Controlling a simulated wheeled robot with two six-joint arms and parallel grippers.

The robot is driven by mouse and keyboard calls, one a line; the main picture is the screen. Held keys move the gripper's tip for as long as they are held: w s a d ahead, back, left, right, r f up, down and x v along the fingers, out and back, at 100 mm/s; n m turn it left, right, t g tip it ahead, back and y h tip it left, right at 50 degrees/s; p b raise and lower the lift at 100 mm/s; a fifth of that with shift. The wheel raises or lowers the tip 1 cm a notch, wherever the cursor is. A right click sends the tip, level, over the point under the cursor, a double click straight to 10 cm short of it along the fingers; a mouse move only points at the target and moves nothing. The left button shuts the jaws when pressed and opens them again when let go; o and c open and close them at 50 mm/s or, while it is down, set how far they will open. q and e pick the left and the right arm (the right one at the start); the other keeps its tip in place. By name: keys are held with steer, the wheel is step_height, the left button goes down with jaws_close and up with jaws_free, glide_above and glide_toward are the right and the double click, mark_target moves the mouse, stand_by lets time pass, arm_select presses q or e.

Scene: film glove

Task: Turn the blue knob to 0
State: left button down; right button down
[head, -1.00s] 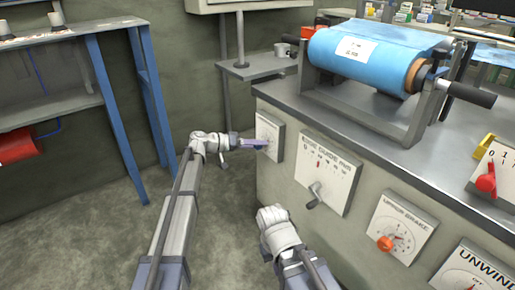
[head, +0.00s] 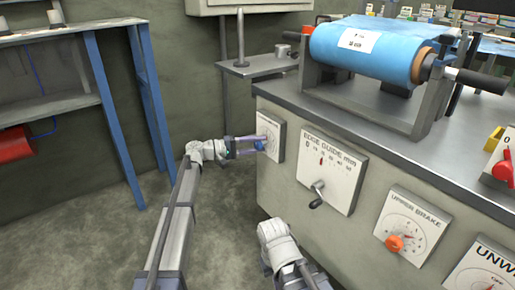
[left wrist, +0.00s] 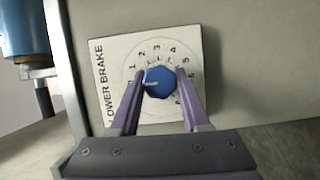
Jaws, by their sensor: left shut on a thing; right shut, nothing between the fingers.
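The blue knob (left wrist: 159,82) sits on the white LOWER BRAKE dial plate (left wrist: 101,62), and shows small in the head view (head: 259,145). In the left wrist view its white pointer line points left, just below the 1; the mark there is hidden by a finger. Numbers 1 to 5 show around its upper side. My left gripper (left wrist: 158,92) is shut on the knob, one purple finger on each side; it also shows in the head view (head: 257,143). My right gripper (head: 272,228) is shut and empty, low in front of the machine's side.
On the same machine side are the EDGE GUIDE plate (head: 340,180) with a grey crank and the UPPER BRAKE plate (head: 426,213) with an orange knob. A blue film roll (head: 380,48) lies on top. A blue-legged bench (head: 108,115) stands left. Floor between is clear.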

stand_by(0.4)
arm_select(q)
steer(key=shift+c, duration=1.9)
jaws_free()
steer(key=v, duration=0.8)
steer(key=shift+w+f, duration=0.1)
steer(key=shift+f, duration=0.05)
